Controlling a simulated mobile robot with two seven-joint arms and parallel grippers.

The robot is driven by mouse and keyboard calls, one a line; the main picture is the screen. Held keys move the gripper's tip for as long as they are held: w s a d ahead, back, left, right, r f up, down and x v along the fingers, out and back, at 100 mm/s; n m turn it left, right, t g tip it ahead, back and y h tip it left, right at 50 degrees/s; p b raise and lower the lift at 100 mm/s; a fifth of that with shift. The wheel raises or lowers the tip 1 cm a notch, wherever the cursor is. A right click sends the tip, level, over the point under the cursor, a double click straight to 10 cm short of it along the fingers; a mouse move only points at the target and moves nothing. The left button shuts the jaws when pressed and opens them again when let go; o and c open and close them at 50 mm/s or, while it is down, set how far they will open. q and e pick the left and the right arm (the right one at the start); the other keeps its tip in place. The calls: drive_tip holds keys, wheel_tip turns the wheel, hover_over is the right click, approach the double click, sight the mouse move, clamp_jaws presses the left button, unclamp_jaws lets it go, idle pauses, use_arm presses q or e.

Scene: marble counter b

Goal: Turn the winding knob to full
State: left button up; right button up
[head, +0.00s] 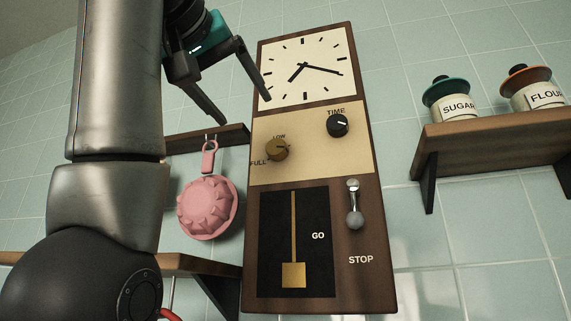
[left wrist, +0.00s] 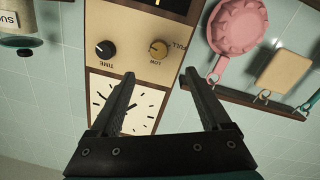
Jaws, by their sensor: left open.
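The brass winding knob (head: 277,150) sits on the cream panel of a tall wall clock (head: 385,270), with LOW above it and FULL at its lower left. Its pointer direction is too small to read surely. The knob also shows in the left wrist view (left wrist: 159,49), ahead of the fingertips. My left gripper (head: 245,107) is open and empty, above and left of the knob in the head view and apart from it. In the left wrist view the gripper (left wrist: 159,76) has its fingers spread across the clock face area. My right gripper is not in view.
A black TIME knob (head: 337,125) is right of the winding knob. Below are a silver lever (head: 354,205) and a brass pendulum (head: 293,275). A pink pan-like item (head: 207,207) hangs left on a wooden rack (head: 185,143). A shelf (head: 490,140) holds SUGAR and FLOUR jars.

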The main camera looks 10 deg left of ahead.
use_arm(q)
drive_tip(key=p, duration=0.2)
approach(275, 147)
drive_tip(key=w+p, duration=0.1)
drive_tip(key=w, duration=0.1)
drive_tip(key=w+p, duration=0.1)
drive_tip(key=w, duration=0.2)
drive_tip(key=w+p, duration=0.2)
drive_tip(key=w, duration=0.1)
drive_tip(key=shift+d, duration=0.35)
drive_tip(key=shift+w, duration=0.55)
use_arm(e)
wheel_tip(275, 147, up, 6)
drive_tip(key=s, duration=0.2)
use_arm(q)
drive_tip(key=shift+c, duration=0.4)
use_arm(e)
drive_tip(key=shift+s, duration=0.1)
use_arm(q)
drive_tip(key=c, duration=0.3)
clamp_jaws()
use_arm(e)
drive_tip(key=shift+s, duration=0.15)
